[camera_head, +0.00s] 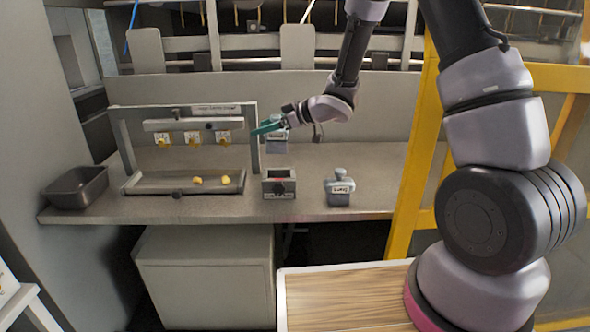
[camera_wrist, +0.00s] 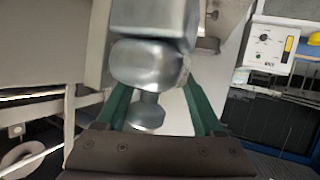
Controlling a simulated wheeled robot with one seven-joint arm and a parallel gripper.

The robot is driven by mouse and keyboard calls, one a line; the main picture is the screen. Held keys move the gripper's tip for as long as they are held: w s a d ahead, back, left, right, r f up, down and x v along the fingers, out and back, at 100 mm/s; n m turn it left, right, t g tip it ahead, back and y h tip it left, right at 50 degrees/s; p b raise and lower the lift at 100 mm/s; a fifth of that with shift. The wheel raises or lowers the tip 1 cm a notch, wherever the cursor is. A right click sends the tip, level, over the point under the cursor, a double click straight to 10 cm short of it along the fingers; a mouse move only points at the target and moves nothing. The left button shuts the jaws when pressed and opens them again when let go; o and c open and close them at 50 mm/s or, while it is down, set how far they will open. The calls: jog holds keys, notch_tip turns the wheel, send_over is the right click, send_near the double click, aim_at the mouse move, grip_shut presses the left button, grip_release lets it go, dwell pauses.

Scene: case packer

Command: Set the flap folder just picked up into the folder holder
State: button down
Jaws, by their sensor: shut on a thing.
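My gripper (camera_head: 268,127) has green fingers and is raised above the bench. It is shut on the flap folder (camera_head: 277,142), a grey-blue metal block with a pale label, which hangs below the fingers. In the wrist view my gripper (camera_wrist: 158,108) has its fingers on either side of the metal folder (camera_wrist: 148,62), whose round knob shows near the palm.
A similar grey-blue knobbed block (camera_head: 339,190) with a label stands on the bench to the right. A metal frame (camera_head: 130,145) with a tray holding yellow pieces stands left. A dark bin (camera_head: 76,188) is at the far left. A yellow post (camera_head: 414,150) bounds the right.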

aim_at(267, 142)
jog(key=f, duration=0.5)
jog(key=shift+w+d, duration=0.1)
jog(key=shift+d, duration=0.1)
jog(key=shift+f, duration=2)
jog(key=shift+f, duration=0.1)
jog(key=shift+f, duration=0.4)
jog(key=shift+f, duration=0.15)
grip_release()
